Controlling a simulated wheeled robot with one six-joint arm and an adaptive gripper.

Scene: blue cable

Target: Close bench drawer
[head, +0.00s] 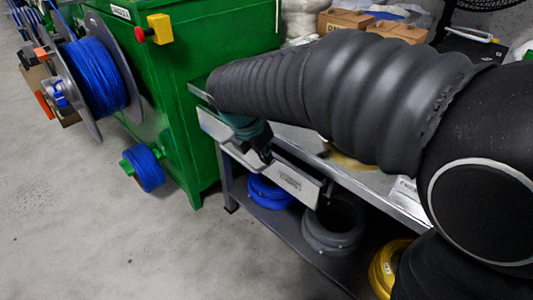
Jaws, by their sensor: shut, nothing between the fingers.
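The metal bench stands right of the green machine, its top (383,182) partly hidden under my arm. The pale grey drawer front (294,180) shows along the bench's front edge, below the top. My arm hides much of the drawer, so I cannot tell how far it stands out. My gripper (263,157) points down at the drawer front's upper edge, near its left part. It is shut with nothing in it. I cannot tell whether it touches the drawer.
A blue coil (268,193), a dark grey coil (333,228) and a yellow coil (386,266) lie on the shelf below. The green machine (205,50) with blue cable reels (95,78) stands left. Cardboard boxes (346,20) sit behind. The floor (110,235) in front is clear.

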